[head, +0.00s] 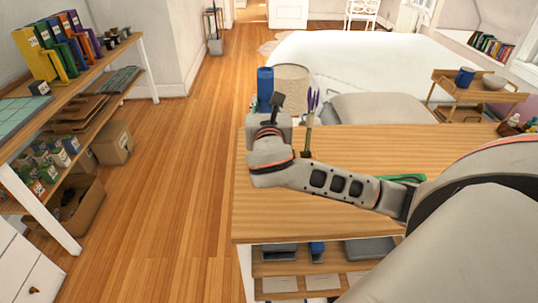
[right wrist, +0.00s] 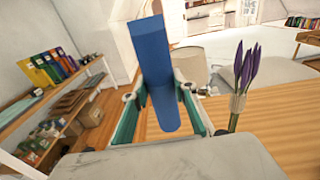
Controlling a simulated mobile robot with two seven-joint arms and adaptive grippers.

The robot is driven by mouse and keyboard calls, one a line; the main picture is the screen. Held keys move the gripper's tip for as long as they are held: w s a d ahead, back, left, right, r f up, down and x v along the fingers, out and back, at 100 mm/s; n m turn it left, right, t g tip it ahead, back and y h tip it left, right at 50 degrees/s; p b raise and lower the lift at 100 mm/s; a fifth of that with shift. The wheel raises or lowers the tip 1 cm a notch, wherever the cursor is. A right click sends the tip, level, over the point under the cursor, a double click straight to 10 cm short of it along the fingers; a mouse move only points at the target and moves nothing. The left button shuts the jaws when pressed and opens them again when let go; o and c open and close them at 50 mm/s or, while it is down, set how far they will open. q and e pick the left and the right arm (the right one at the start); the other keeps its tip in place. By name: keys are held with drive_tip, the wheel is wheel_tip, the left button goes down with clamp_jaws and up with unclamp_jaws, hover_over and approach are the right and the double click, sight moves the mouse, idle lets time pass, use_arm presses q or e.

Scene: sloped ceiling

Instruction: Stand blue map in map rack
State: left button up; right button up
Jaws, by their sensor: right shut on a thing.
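The blue map (head: 265,88) is a rolled blue tube, standing near upright above my right gripper (head: 268,120) in the head view. In the right wrist view the blue map (right wrist: 152,60) is between the two green-sided fingers of the right gripper (right wrist: 159,92), which is shut on it. The gripper is over the left far part of the wooden desk (head: 330,225). Its fingertips are mostly hidden in the head view. I cannot make out a map rack for certain. My left gripper is not in view.
A beige drum-shaped thing (head: 292,78) stands just behind the map. Purple flowers (head: 313,101) stand close right of the gripper. A shelf (head: 100,70) with colored binders (head: 60,50) is at the left. The wooden floor (head: 175,180) between shelf and desk is clear.

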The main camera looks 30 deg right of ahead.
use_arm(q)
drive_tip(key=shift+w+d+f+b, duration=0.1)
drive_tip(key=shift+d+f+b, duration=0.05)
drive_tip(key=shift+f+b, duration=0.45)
use_arm(e)
drive_tip(key=shift+f, duration=7.65)
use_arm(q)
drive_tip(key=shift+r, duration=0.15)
use_arm(e)
drive_tip(key=shift+f, duration=0.15)
drive_tip(key=o, duration=1.2)
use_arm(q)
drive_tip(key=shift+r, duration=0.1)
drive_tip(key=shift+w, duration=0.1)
use_arm(e)
drive_tip(key=shift+s+a, duration=0.1)
drive_tip(key=shift+a, duration=0.05)
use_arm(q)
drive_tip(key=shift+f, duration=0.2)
use_arm(e)
drive_tip(key=v, duration=1.1)
drive_tip(key=shift+s+a+r, duration=0.1)
drive_tip(key=shift+s+r, duration=0.1)
drive_tip(key=shift+s, duration=0.15)
